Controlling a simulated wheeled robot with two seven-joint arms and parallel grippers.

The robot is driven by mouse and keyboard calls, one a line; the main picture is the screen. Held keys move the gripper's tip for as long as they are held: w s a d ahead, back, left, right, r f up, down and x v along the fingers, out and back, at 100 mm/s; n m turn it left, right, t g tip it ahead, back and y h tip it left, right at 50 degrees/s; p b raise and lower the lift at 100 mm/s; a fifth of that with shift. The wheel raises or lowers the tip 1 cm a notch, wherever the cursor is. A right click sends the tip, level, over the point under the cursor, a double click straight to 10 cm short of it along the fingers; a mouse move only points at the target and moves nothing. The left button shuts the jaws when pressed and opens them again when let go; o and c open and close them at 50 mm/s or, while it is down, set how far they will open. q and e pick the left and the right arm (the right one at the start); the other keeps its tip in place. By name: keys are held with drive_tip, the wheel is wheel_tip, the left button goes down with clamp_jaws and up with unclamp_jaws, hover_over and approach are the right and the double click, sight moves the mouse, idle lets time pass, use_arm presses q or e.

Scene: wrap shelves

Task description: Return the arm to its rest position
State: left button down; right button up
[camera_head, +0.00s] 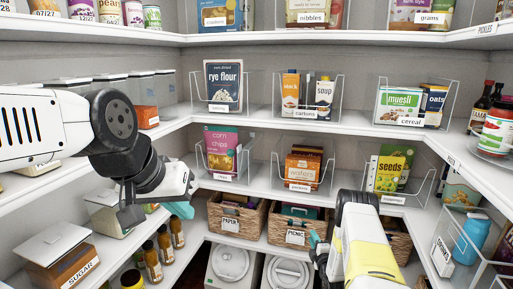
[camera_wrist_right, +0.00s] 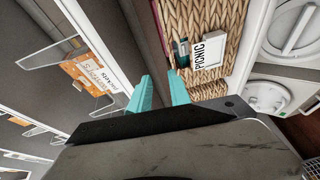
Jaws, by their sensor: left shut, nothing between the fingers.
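My left arm (camera_head: 60,125) reaches in from the left in the head view. Its gripper (camera_head: 181,209) has teal fingertips, shut and empty, in front of the left and back shelves. My right arm (camera_head: 365,245) comes up from the bottom, with its gripper (camera_head: 316,243) in front of the picnic basket (camera_head: 298,222). In the right wrist view the right gripper's teal fingers (camera_wrist_right: 160,92) stand apart with nothing visible between them. The picnic basket's label (camera_wrist_right: 209,50) shows just beyond them. Part of the right gripper is hidden behind its own wrist in the head view.
Shelves surround me on the left, back and right. Clear bins hold rye flour (camera_head: 223,85), corn chips (camera_head: 221,150), wafers (camera_head: 303,168) and seeds (camera_head: 387,174). A paper basket (camera_head: 236,220) stands beside the picnic one.

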drive_tip(key=w+r+m+g+h, duration=0.1)
drive_tip(key=w+r+m+g, duration=0.15)
drive_tip(key=r, duration=0.95)
drive_tip(key=w+r+m+g, duration=0.15)
drive_tip(key=r+m, duration=0.25)
drive_tip(key=r, duration=0.8)
drive_tip(key=s+a+r+m+g, duration=0.1)
drive_tip(key=s+r+m, duration=0.3)
drive_tip(key=r, duration=0.7)
drive_tip(key=s+a+r+m+g, duration=0.1)
drive_tip(key=s+a+r+m, duration=0.3)
drive_tip(key=s, duration=0.6)
drive_tip(key=s+a+r+n+g, duration=0.1)
drive_tip(key=s+r+g, duration=0.1)
drive_tip(key=s+r, duration=0.65)
drive_tip(key=s+a+m+g+y, duration=0.1)
drive_tip(key=s+a+m, duration=0.1)
drive_tip(key=s, duration=1)
drive_tip(key=s+a+f+m+g, duration=0.1)
drive_tip(key=s+a+m+g, duration=0.1)
drive_tip(key=s, duration=1)
drive_tip(key=shift+a+f+y, duration=0.3)
drive_tip(key=shift+y, duration=0.1)
